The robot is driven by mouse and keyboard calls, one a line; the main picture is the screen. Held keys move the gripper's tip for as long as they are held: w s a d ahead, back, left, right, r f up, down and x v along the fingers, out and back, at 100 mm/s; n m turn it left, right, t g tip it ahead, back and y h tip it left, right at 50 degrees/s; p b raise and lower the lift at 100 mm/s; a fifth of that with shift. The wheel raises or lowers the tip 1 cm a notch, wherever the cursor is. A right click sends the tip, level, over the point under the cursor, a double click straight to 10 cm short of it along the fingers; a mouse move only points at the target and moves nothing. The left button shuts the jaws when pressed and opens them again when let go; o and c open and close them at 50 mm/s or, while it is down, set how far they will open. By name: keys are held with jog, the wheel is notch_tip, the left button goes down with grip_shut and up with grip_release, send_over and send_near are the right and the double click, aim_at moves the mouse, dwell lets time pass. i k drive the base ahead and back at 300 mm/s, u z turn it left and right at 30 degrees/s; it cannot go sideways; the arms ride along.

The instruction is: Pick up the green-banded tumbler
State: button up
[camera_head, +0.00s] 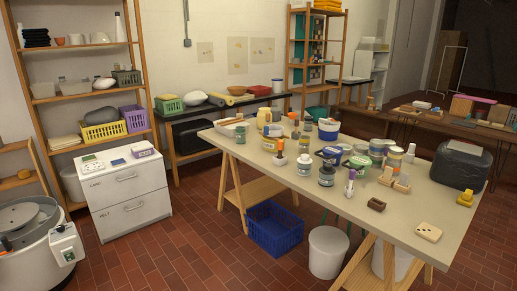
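No tumbler with a clear green band can be made out for certain at this size. A small green-and-pale cup-like vessel (240,134) stands upright near the left end of the long worktable (240,157). Several pale, banded cylinders, one of them a light banded cylinder (395,157), stand towards the right of the table, but their band colours are too small to tell. My gripper is not in view.
Jars, bottles and small blocks crowd the table's middle. A black rounded bundle (461,166) sits at its right end. A blue crate (274,229) and a white bin (328,252) stand on the floor by the table.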

aim_at(240, 130)
jog(key=u, duration=0.25)
jog(key=i, duration=3.1)
jog(key=u, duration=0.15)
